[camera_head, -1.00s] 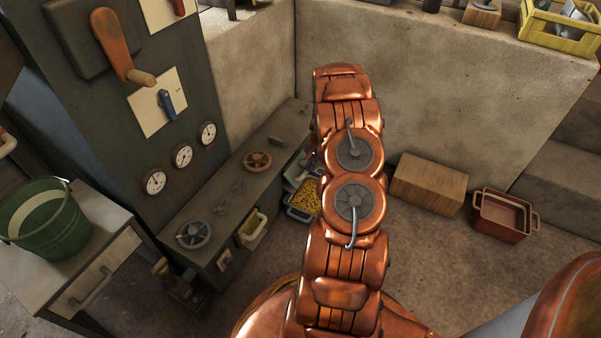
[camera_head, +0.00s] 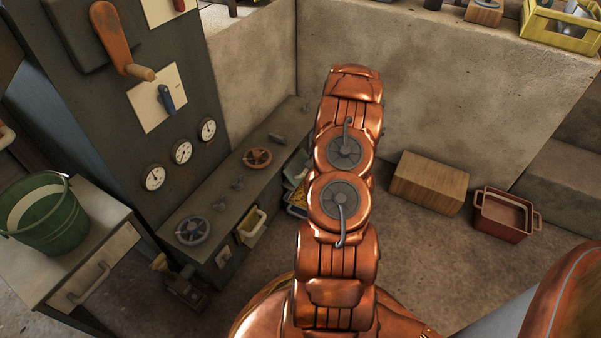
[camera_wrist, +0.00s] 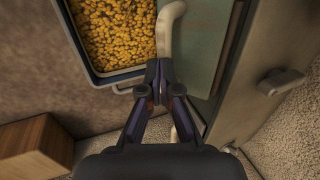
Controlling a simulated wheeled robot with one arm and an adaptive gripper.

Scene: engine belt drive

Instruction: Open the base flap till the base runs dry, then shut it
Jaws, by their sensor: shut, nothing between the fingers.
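In the wrist view my gripper (camera_wrist: 159,72) is shut and empty. Its fingertips are at the lower end of a pale curved handle (camera_wrist: 169,28); I cannot tell whether they touch it. The handle lies along a greenish panel (camera_wrist: 203,38), which looks like the base flap; how far it is open I cannot tell. A tray (camera_wrist: 103,76) of yellow grains (camera_wrist: 115,30) lies to the left of the handle. Whether grains are flowing is not visible. In the head view my arm hides the gripper and most of the tray; only a few grains (camera_head: 299,197) show.
The long, low dark cabinet carries a grey handwheel (camera_head: 193,230) and an orange handwheel (camera_head: 257,158). A wooden block (camera_head: 429,182) and a red tub (camera_head: 502,216) stand on the floor to the right. A green bucket (camera_head: 45,215) is at the left.

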